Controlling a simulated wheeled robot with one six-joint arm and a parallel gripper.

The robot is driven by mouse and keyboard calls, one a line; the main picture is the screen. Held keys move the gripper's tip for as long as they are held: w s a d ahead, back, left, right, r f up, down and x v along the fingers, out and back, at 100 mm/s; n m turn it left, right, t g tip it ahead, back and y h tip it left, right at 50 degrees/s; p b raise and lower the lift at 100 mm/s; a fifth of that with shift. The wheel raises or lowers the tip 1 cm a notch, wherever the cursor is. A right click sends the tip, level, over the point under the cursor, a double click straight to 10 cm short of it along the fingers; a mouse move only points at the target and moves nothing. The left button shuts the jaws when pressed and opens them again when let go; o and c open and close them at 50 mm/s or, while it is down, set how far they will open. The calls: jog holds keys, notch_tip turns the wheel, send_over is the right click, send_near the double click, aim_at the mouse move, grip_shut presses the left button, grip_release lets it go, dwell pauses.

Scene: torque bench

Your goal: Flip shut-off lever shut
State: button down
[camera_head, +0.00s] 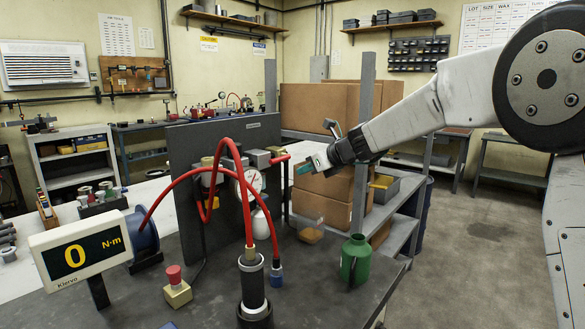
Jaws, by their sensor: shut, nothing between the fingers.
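The shut-off lever (280,159) looks like a short red handle. It sticks out to the right from the grey valve fittings (259,158) on the dark upright panel (180,145), roughly level and tilted slightly up. My gripper (303,168) comes in from the right, its teal-tipped fingers shut and empty. The fingertips are just right of the lever's free end and slightly lower in the picture. I cannot tell whether they touch it.
A round gauge (249,181) and red hoses (272,215) crowd the panel front. A green can (355,261), a red-button box (176,287) and a torque display (82,252) stand on the bench. Cardboard boxes (322,190) and a grey post (363,150) stand behind my gripper.

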aim_at(277, 159)
jog(key=w+a, duration=0.5)
jog(key=a, duration=0.2)
jog(key=shift+w+f, duration=0.2)
jog(key=shift+f, duration=0.2)
jog(key=shift+d, duration=0.15)
jog(key=shift+r+m+g+y, duration=0.3)
jog(key=shift+m+g, duration=0.1)
jog(key=shift+m, duration=0.1)
